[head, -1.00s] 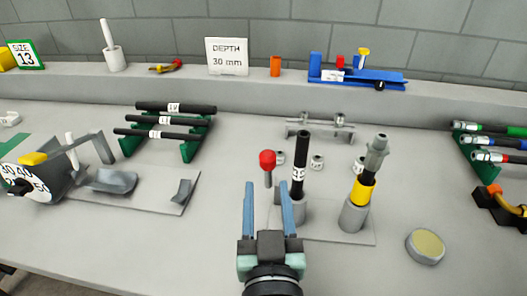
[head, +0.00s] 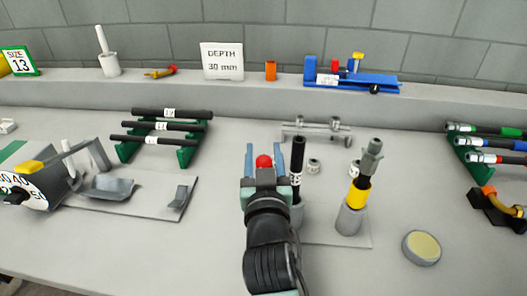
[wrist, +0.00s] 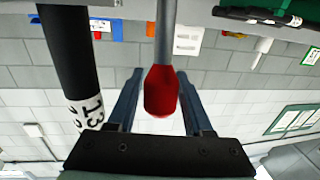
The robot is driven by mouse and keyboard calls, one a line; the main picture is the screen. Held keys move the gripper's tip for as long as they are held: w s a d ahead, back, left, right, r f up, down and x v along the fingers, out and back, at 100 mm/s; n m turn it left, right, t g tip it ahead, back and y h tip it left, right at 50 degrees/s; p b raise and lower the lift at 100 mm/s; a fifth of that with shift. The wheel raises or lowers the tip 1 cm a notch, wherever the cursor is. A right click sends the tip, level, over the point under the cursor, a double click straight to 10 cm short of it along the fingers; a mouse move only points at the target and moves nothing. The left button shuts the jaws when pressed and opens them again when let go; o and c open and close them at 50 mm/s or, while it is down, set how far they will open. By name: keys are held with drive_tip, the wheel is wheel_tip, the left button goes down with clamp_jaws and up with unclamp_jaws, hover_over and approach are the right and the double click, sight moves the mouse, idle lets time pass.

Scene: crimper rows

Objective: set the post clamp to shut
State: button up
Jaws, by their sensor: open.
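The post clamp's lever ends in a red knob (head: 263,161); its rod is hidden behind my gripper in the head view. In the wrist view the red knob (wrist: 161,92) and its grey rod (wrist: 179,28) show upright in the frame. My gripper (head: 273,160) is open, with one blue finger on each side of the knob. In the wrist view my gripper (wrist: 160,95) also has the knob between its fingers, with gaps at both sides. A black tube with a white label (head: 297,165) stands in a grey post just right of my gripper, close to the right finger.
A second grey post (head: 351,218) holds a yellow-banded tube with a grey fitting to the right. A round tan-topped disc (head: 422,247) lies farther right. A rack of black tubes (head: 185,150) and a dial-marked tool (head: 35,188) are at left.

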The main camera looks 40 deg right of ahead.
drive_tip(key=shift+w+d, duration=0.1)
drive_tip(key=shift+w, duration=0.05)
drive_tip(key=shift+c, duration=0.3)
clamp_jaws()
drive_tip(key=shift+f, duration=0.1)
idle(1.0)
